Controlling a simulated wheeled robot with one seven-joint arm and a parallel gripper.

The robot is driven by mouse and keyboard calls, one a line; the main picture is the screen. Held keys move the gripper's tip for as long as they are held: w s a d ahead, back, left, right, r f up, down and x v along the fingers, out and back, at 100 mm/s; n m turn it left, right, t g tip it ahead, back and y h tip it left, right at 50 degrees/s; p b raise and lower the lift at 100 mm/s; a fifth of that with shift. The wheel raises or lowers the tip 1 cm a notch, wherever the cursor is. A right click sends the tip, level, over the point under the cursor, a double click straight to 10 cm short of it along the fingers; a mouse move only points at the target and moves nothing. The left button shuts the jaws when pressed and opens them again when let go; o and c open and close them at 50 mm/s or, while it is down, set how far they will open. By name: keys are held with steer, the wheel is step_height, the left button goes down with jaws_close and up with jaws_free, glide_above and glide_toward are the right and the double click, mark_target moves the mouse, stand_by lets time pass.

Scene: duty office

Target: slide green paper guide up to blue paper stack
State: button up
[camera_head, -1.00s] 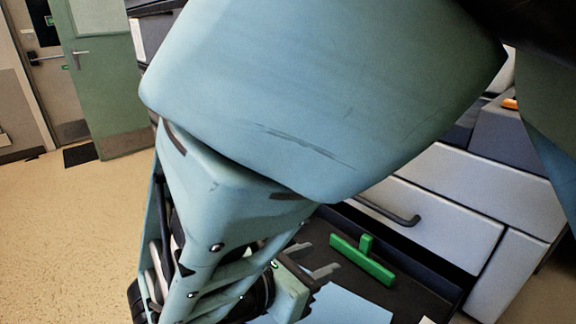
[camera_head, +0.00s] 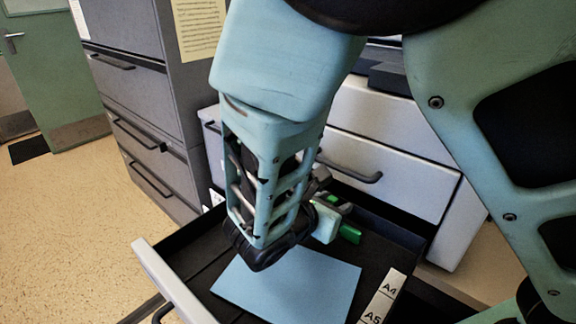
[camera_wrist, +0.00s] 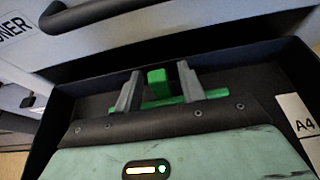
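The blue paper stack (camera_head: 295,286) lies flat in the open dark drawer, nearer the drawer front. The green paper guide lies deeper in the drawer; its right end (camera_head: 350,233) shows beside my wrist, apart from the stack. In the wrist view, the guide's upright tab (camera_wrist: 156,82) stands between the two grey fingers of my gripper (camera_wrist: 158,88), with a gap visible on each side. My gripper is open, pointing toward the drawer's back. My arm hides much of the guide in the head view, and the paper is not seen in the wrist view.
The drawer's white front (camera_head: 168,283) and dark side walls enclose the space. A white A4/A5 label strip (camera_head: 383,297) runs along the right of the drawer floor. A closed drawer with a dark handle (camera_head: 350,172) stands behind. Grey cabinets (camera_head: 140,100) stand at left.

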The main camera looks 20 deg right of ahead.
jaws_close()
steer(key=shift+s+a+r+p, duration=0.1)
steer(key=shift+s+a+p, duration=0.05)
steer(key=shift+a+p, duration=0.2)
steer(key=s+a+p, duration=0.1)
steer(key=s+a, duration=0.1)
steer(key=a, duration=0.1)
steer(key=s+a+p, duration=0.4)
steer(key=a, duration=0.1)
steer(key=shift+a, duration=0.5)
jaws_free()
